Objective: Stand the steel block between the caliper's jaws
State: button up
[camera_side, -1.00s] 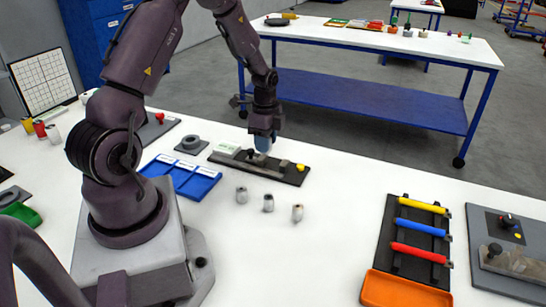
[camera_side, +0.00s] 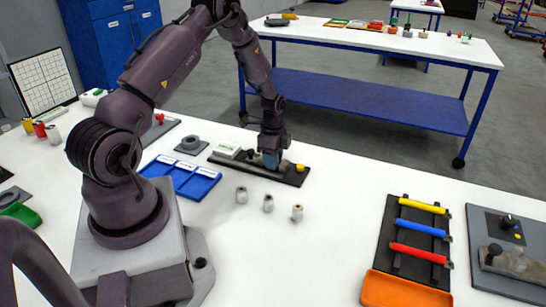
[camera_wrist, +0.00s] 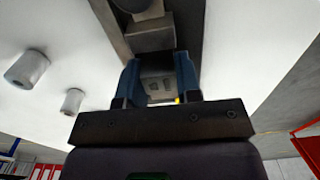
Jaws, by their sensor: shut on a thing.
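The caliper (camera_side: 290,176) is a dark flat base with grey metal parts along it and a yellow knob at its right end. My gripper (camera_side: 271,161) is down at the caliper, over the middle of its base, pointing downward. In the wrist view its two blue fingers (camera_wrist: 159,88) are shut on the steel block (camera_wrist: 157,78), a grey block with two dark marks on its face. A grey caliper part (camera_wrist: 150,36) shows just beyond the block. In the side view the fingers hide the block, and I cannot tell whether it touches the base or the jaws.
A rack of coloured rods (camera_side: 420,229) stands to the right. White table between is clear.

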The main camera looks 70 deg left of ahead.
jog(key=o, duration=1.1)
jog(key=shift+c, duration=0.2)
jog(key=d+r+n+t, duration=0.1)
jog(key=d+r, duration=0.3)
jog(key=r, duration=0.7)
jog(key=d+r+n, duration=0.1)
jog(key=d+r, duration=0.2)
jog(key=r, duration=0.8)
jog(key=s+d+r+n+t, duration=0.2)
jog(key=s+d+r+n, duration=0.1)
jog(key=s+d+r, duration=0.2)
jog(key=s+d+r+n+t, duration=0.2)
jog(key=s+d+r+n, duration=0.2)
jog(key=s+d, duration=0.6)
jog(key=shift+s+d+r+t, duration=0.25)
jog(key=shift+d+r, duration=0.75)
jog(key=shift+d, duration=0.55)
